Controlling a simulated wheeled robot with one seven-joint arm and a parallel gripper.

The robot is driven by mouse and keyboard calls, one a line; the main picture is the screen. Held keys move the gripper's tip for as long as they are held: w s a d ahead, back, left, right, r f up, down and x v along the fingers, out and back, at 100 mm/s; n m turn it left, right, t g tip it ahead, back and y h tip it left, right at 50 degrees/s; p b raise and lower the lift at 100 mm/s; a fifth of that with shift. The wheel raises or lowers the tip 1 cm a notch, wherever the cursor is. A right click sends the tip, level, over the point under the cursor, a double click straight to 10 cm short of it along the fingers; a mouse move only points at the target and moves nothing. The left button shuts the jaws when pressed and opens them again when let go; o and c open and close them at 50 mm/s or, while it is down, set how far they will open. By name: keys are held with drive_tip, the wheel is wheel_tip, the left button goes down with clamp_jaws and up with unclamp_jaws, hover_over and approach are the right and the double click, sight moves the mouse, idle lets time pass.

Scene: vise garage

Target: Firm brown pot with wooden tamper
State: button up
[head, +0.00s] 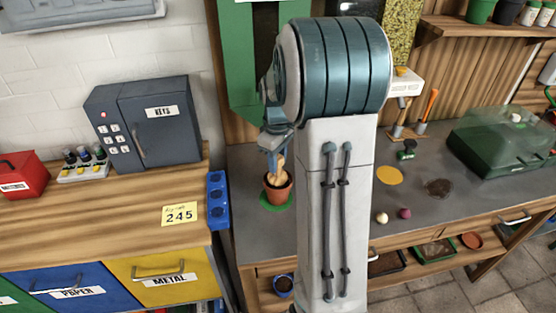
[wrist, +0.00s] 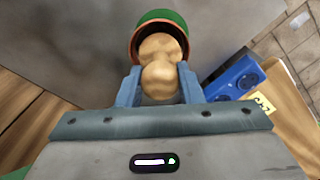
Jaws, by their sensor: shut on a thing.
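The brown pot (head: 278,196) stands on a green round base (head: 268,206) on the grey bench, and dark soil shows inside its rim. My gripper (head: 275,160) is above the pot, shut on the light wooden tamper (head: 277,176). The tamper's lower end is at or inside the pot's mouth; I cannot tell whether it touches the soil. In the wrist view the tamper (wrist: 160,75) is between my two blue fingers (wrist: 158,88), with the pot (wrist: 158,33) just beyond it.
A blue slotted holder (head: 217,200) is left of the pot, beside the wooden counter with the grey key box (head: 145,120). Right on the bench are yellow and dark patches, two small balls (head: 393,215), and a green-lidded case (head: 500,140).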

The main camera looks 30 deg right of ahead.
drive_tip(key=shift+r+p, duration=1.45)
drive_tip(key=shift+r, duration=0.95)
wheel_tip(320, 180, up, 6)
drive_tip(key=p, duration=0.4)
